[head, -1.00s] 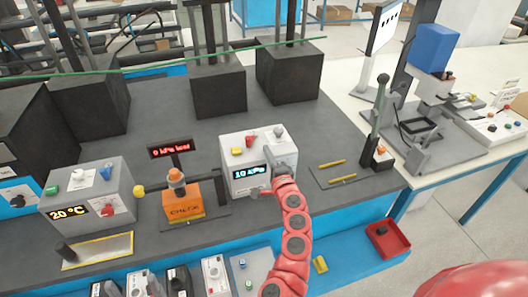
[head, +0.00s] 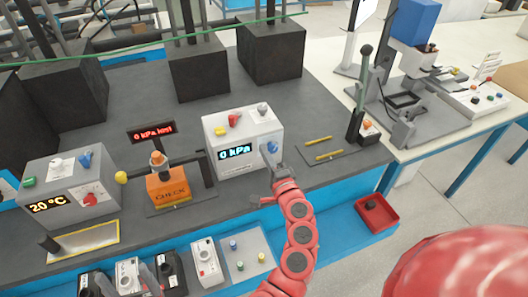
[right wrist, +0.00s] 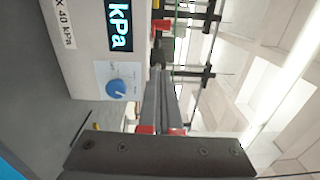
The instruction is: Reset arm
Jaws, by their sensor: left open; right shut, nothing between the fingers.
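My right gripper (head: 270,156), on the red arm, is shut and empty in front of the white pressure box (head: 225,137). Its fingertips are beside the blue knob (head: 273,146); I cannot tell whether they touch it. The box's display (head: 235,152) reads 0 kPa. The right wrist view shows the closed fingers (right wrist: 160,98) to the right of the blue knob (right wrist: 116,88), with a gap in the picture. My left gripper (head: 128,285) shows only as two grey fingers at the bottom left edge, apart and empty, above the row of small boxes.
An orange CHECK block (head: 168,187) stands left of the pressure box, beside a white 20 °C box (head: 70,190). Dark blocks (head: 270,50) line the back.

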